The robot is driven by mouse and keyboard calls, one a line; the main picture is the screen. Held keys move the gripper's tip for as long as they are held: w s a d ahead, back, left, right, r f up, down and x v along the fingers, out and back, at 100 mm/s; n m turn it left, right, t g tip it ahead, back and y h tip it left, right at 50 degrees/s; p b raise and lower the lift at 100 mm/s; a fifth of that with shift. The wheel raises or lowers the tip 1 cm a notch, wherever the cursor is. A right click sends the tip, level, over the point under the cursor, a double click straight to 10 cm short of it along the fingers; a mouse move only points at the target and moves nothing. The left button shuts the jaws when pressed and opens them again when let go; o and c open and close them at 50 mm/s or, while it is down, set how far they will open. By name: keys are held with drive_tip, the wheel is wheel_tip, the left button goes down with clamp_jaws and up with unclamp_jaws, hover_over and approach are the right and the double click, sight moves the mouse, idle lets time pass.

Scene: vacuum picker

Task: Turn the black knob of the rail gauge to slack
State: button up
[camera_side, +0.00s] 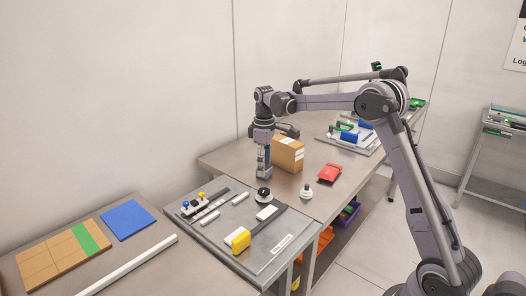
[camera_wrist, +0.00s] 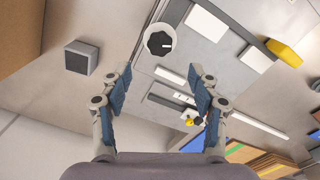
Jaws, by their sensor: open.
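My gripper (camera_side: 263,175) points down just behind the knob in the side view. In the wrist view my gripper (camera_wrist: 160,82) has its two blue-padded fingers spread with nothing between them; the knob appears beyond the fingertips, apart from them. Any dial lettering is too small to read.
A cardboard box (camera_side: 288,153) stands close to my gripper. A white round piece (camera_side: 306,192) and a red object (camera_side: 329,173) lie on the table to the right. On the plate are a yellow block (camera_side: 241,240), white blocks and small blue and yellow knobs.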

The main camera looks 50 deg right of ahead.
wheel_tip(320, 180, up, 3)
drive_tip(key=shift+r, duration=0.1)
idle(0.4)
